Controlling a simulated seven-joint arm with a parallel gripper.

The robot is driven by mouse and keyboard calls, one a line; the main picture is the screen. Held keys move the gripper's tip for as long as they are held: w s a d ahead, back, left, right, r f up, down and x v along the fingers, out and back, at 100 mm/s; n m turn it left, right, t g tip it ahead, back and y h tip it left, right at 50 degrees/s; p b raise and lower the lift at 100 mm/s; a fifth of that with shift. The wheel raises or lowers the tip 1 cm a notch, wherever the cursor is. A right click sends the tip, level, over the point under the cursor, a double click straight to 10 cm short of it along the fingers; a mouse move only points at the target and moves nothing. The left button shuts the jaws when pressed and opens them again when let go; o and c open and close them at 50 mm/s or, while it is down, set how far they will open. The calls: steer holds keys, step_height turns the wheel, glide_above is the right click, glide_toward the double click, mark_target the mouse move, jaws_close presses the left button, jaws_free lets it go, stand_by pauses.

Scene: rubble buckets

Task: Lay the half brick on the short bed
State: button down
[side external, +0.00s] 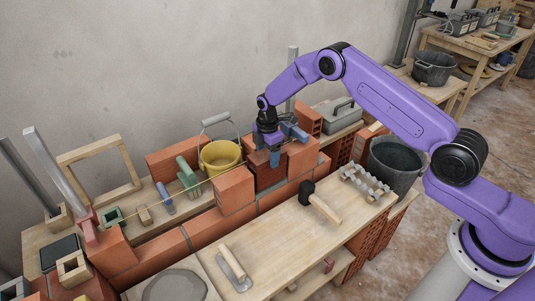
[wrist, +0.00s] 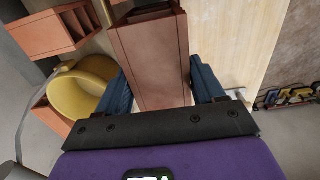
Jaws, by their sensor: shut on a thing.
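My gripper (side external: 275,150) is over the low brick wall (side external: 200,229), behind the wooden board. In the wrist view its blue fingers (wrist: 160,88) stand on both sides of a red-brown brick, the half brick (wrist: 150,60), and are shut on it. In the side view the gripper partly hides this brick, and I cannot tell whether its underside touches the wall. One raised brick (side external: 233,190) stands on the wall left of the gripper, and another (side external: 302,158) is to its right. I cannot make out the short bed's surface under the gripper.
A yellow bucket (side external: 221,160) stands close left of the gripper, with a string line passing in front. A mallet (side external: 320,202), a trowel (side external: 234,270) and a metal rack (side external: 368,186) lie on the board (side external: 275,245). A dark bucket (side external: 396,163) is at right.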

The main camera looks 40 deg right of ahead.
steer(key=shift+f, duration=0.75)
stand_by(0.7)
steer(key=shift+c, duration=0.2)
jaws_free()
step_height(320, 180, up, 17)
steer(key=shift+r, duration=0.2)
stand_by(0.4)
